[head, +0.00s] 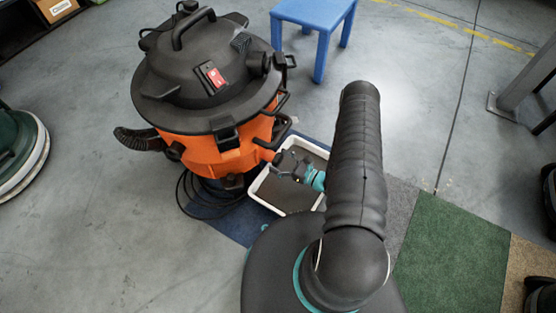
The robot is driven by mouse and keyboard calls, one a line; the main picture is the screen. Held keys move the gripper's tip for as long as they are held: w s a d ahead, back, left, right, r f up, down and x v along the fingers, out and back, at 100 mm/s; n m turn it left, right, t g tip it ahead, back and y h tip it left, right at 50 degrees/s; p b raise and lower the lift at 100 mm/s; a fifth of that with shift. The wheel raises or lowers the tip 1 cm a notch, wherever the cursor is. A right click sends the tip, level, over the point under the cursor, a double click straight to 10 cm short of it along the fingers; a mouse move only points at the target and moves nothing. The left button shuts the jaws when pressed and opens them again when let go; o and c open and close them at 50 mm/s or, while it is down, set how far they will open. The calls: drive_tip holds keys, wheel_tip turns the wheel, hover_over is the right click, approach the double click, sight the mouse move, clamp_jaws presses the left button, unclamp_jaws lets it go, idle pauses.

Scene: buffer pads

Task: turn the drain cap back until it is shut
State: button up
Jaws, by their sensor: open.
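The orange wet vacuum (203,153) with a black lid stands left of centre. My arm reaches over from the front, with its teal wrist beside the vacuum's lower right side. My gripper (284,166) is open, its dark fingers close to the vacuum's side above a white tray (262,193). The drain cap cannot be made out apart from the dark fingers, so I cannot tell how far it is turned or whether the fingers touch it.
The tray holds dark, flat contents. A black cord (186,198) lies by the vacuum's base. A blue stool (313,14) stands behind. Carpet pieces, including a green one (455,255), lie at right. A green round machine (20,150) is at far left. Grey floor is clear between.

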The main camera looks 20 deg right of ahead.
drive_tip(key=shift+w+a, duration=0.2)
drive_tip(key=shift+w, duration=0.05)
drive_tip(key=c, duration=1.2)
